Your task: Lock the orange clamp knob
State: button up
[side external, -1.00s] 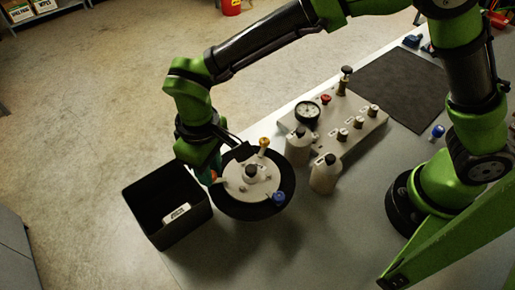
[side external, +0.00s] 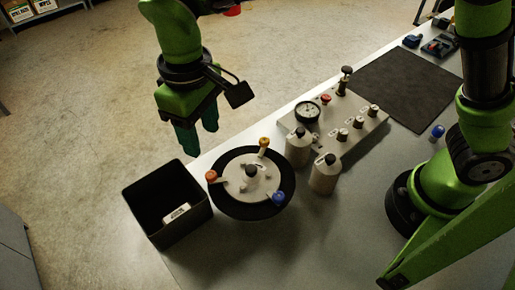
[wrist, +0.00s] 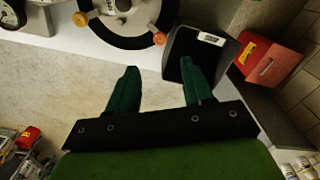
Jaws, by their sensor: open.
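The orange clamp knob (side external: 211,176) is at the left end of a pale arm on the round black-rimmed lid (side external: 222,206). In the wrist view the orange knob (wrist: 160,38) shows at the lid's edge near the black bin. A yellow knob (side external: 264,142) and a blue knob (side external: 278,197) sit on the same lid. My gripper (side external: 198,142) is raised above and behind the lid, apart from the orange knob. Its green fingers are open and empty, as the wrist view also shows (wrist: 159,68).
A black open bin (side external: 132,208) with a white label stands left of the lid. Two pale bottles (side external: 325,178) and a panel with a gauge (side external: 308,112) stand to the right. A dark mat (side external: 405,88) lies farther back. The table front is clear.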

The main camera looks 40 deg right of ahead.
notch_tip(320, 180, up, 6)
jog(key=shift+r, duration=0.15)
dwell(0.3)
jog(key=s+d+m+t+y, duration=0.1)
jog(key=s+d+m+t, duration=0.2)
jog(key=d, duration=1.1)
jog(key=s+d+f+m+t+y, duration=0.1)
jog(key=s+d+m+t, duration=0.3)
jog(key=d, duration=1.1)
jog(key=shift+s+d+m, duration=0.2)
jog(key=shift+s+m, duration=0.8)
jog(key=shift+s, duration=0.05)
jog(key=shift+f, duration=0.1)
